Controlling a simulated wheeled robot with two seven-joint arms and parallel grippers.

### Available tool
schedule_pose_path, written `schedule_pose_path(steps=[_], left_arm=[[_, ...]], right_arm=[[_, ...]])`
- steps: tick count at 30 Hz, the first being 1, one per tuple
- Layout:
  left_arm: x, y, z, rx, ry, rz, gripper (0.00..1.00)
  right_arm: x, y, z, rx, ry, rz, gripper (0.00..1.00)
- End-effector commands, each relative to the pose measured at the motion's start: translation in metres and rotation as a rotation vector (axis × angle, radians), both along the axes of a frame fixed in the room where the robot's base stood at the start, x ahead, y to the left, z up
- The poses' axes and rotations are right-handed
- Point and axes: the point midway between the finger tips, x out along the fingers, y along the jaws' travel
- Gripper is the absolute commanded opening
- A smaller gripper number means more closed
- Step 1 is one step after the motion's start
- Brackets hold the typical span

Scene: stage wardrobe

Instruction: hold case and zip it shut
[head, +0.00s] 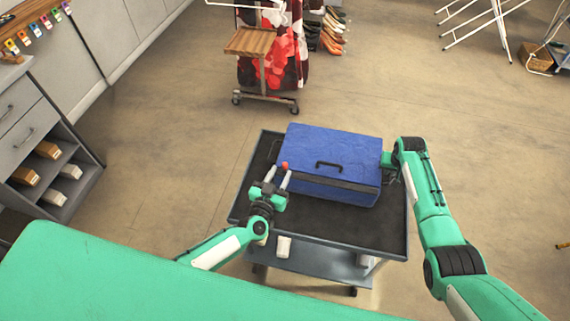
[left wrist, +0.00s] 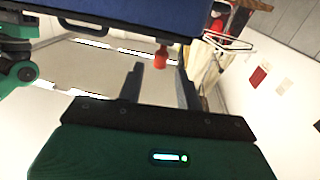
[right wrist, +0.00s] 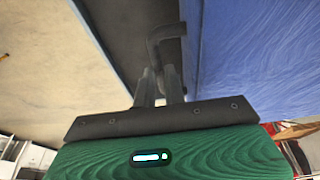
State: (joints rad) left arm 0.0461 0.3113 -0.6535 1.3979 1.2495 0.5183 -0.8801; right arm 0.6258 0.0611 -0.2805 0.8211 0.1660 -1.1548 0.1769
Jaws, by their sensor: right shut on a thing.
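The blue case (head: 335,148) lies on a dark-topped cart (head: 240,205), with a black handle on its upper face. A dark band runs along its near side; I cannot tell how far it is zipped. A red zip pull (head: 284,165) shows at its left end and in the left wrist view (left wrist: 161,57). My left gripper (head: 279,173) is open, its fingertips close to the pull, which appears between them in the left wrist view. My right gripper (right wrist: 160,85) is shut on a dark grey side handle (right wrist: 166,38) at the case's right end.
The cart has raised edges and a lower shelf (head: 320,262). A clothes rack with red patterned fabric (head: 275,50) stands behind it. Grey drawers and shelves (head: 40,150) stand at the left. Floor around the cart is clear.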

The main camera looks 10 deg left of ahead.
Motion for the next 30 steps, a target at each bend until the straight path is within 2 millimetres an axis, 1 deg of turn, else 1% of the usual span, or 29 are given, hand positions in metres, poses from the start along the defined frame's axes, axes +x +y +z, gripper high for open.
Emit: schedule_pose_path(steps=[1,3,9,13,22,26,27,28,30], left_arm=[[0.010,-0.001,0.001,0.001,-0.002,0.000,0.36],[0.020,-0.003,0.001,0.001,-0.002,0.000,0.36],[0.040,-0.006,0.000,0.001,0.000,0.000,0.36],[0.045,-0.007,0.000,0.002,0.000,-0.001,0.36],[0.046,-0.008,0.000,0.001,0.000,-0.001,0.36],[0.046,-0.008,0.000,0.001,0.000,-0.001,0.10],[0.046,-0.008,0.000,0.001,0.000,-0.001,0.02],[0.046,-0.007,0.000,0.001,0.000,-0.001,0.00],[0.046,-0.007,0.000,0.001,0.000,-0.001,0.00]], right_arm=[[0.001,0.000,0.000,0.000,-0.002,0.000,0.00],[0.001,0.000,0.001,0.000,-0.002,0.000,0.00],[0.001,0.000,0.001,0.000,-0.002,0.000,0.00],[0.001,0.000,0.001,0.000,-0.003,0.000,0.00],[0.001,0.000,0.001,0.000,-0.003,0.000,0.00],[0.001,0.000,0.001,0.000,-0.003,0.000,0.00],[0.001,0.000,0.001,0.000,-0.003,0.000,0.00],[0.001,0.000,0.001,0.000,-0.003,0.000,0.00],[0.001,0.000,0.001,0.000,-0.003,0.000,0.00]])
